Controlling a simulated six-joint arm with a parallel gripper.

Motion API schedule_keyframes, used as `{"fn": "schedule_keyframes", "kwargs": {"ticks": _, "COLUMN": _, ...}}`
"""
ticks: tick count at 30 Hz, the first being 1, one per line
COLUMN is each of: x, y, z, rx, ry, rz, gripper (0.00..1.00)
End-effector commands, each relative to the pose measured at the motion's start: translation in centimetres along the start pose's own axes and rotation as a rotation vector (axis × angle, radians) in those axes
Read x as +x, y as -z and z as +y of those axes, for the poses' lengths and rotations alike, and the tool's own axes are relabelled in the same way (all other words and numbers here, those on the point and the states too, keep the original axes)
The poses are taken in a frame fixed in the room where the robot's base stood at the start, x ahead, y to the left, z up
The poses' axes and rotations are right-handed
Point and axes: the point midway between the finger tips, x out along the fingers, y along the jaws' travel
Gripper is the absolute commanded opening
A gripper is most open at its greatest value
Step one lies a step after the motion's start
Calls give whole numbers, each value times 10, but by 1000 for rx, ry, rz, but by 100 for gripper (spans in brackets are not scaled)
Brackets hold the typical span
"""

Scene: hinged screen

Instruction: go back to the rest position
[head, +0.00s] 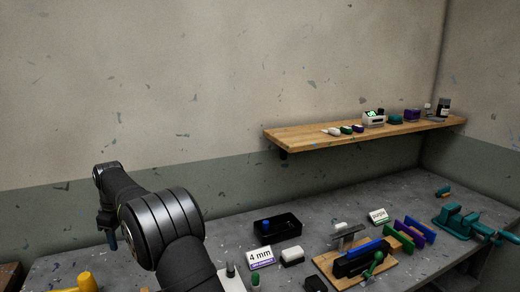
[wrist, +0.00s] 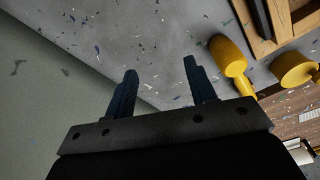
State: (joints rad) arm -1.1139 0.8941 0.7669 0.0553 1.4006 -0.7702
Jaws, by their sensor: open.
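My gripper (wrist: 160,68) is open and empty, with its two dark blue fingers apart in the wrist view. In the head view it hangs at the left end of my arm (head: 112,238), with the fingers pointing down. It is over the left part of the grey bench (head: 222,258), well away from the parts at the right. In the wrist view the bench surface (wrist: 165,30) and the wall (wrist: 45,100) lie beyond the fingers. Nothing touches the fingers.
A yellow-handled tool (wrist: 228,58) lies right of the fingers, near a wooden tray (wrist: 258,42). In the head view a black tray (head: 290,222), a "4 mm" card (head: 260,257), a wooden fixture (head: 378,270), coloured panels (head: 412,232) and a teal vise (head: 455,222) stand at right, below a wall shelf (head: 300,140).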

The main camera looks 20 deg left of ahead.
Motion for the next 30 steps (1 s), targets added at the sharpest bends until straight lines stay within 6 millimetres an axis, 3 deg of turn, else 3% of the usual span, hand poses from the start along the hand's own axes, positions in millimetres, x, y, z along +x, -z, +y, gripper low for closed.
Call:
{"fn": "schedule_keyframes", "kwargs": {"ticks": 15, "x": -22, "y": -81, "z": 53, "rx": 223, "ry": -20, "rz": -6, "gripper": 51}}
{"fn": "schedule_keyframes", "kwargs": {"ticks": 21, "x": -26, "y": -96, "z": 61, "rx": 265, "ry": -24, "rz": -8, "gripper": 51}}
{"fn": "schedule_keyframes", "kwargs": {"ticks": 30, "x": -26, "y": -99, "z": 62, "rx": 275, "ry": -25, "rz": -8, "gripper": 51}}
